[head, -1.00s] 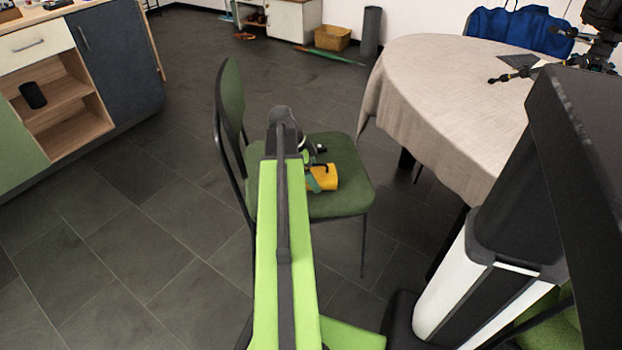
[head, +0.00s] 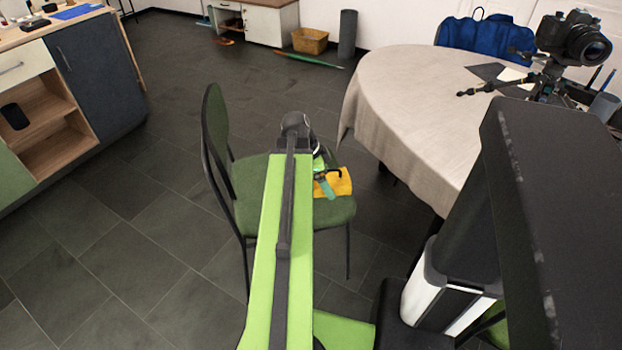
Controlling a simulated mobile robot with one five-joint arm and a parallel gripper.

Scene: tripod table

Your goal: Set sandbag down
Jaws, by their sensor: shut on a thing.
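An orange-yellow sandbag (head: 339,182) shows at the end of my arm, over the seat of the green chair (head: 255,215). My gripper (head: 327,182) is shut on the sandbag, with a green finger lying across its left part. The arm hides part of the seat and of the gripper. I cannot tell whether the sandbag touches the seat or hangs above it. A round table (head: 410,100) with a beige cloth stands to the right of the chair. On it a camera on a black tripod (head: 545,78) stands at the far right.
A dark flat item (head: 485,71) and a cup (head: 603,108) are near the tripod. A blue bag (head: 485,33) is behind the table. A cabinet (head: 80,75) stands at the left, a wicker basket (head: 310,40) at the back. The floor left of the chair is clear.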

